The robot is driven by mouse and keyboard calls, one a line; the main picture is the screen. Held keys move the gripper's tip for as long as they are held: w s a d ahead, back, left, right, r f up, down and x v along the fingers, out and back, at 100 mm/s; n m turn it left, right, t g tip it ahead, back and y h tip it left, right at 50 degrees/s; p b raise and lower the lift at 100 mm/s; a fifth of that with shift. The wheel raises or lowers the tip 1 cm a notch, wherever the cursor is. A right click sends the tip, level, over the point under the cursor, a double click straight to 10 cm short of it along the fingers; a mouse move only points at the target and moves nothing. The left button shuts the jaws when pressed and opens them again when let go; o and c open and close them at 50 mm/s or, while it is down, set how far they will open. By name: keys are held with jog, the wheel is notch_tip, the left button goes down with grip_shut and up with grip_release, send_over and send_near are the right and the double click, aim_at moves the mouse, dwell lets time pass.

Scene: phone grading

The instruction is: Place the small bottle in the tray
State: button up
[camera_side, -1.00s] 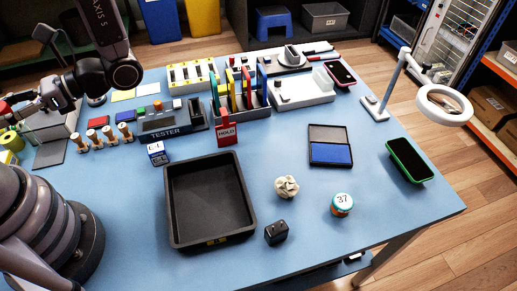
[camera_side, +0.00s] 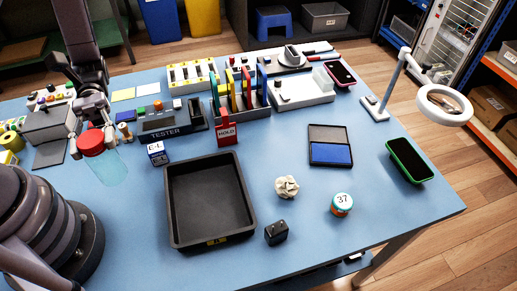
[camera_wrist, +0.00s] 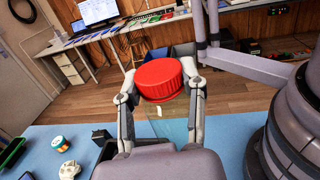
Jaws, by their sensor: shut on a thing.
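The small bottle (camera_side: 107,166) has a red cap and a clear, faintly teal body. In the side view my gripper (camera_side: 92,146) is shut on it near the cap and holds it upright above the table, left of the tray. In the wrist view the red cap (camera_wrist: 160,80) sits between the two fingers of my gripper (camera_wrist: 160,95). The black tray (camera_side: 246,222) is empty and lies in the middle front of the table. I cannot tell exactly how high the bottle is above the table.
A white cube (camera_side: 157,153), the red HOLD sign (camera_side: 227,134) and the tester (camera_side: 165,133) stand behind the tray. A black charger (camera_side: 276,232), a crumpled paper ball (camera_side: 286,187) and a round tub (camera_side: 342,205) lie to its right. The table between bottle and tray looks clear.

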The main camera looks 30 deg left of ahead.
aim_at(110, 164)
notch_tip(110, 164, down, 5)
jog(key=shift+r, duration=0.1)
jog(key=shift+w+d+f, duration=0.1)
jog(key=shift+f, duration=0.25)
jog(key=shift+w+d+f, duration=1.45)
jog(key=shift+w+f, duration=0.3)
jog(key=shift+f, duration=0.4)
jog(key=shift+w+d+f, duration=1.45)
jog(key=shift+w+f, duration=0.3)
jog(key=shift+f, duration=0.4)
jog(key=shift+w+d+f, duration=1.45)
jog(key=shift+w+f, duration=0.3)
jog(key=shift+f, duration=0.4)
jog(key=shift+f, duration=0.1)
jog(key=o, duration=1.2)
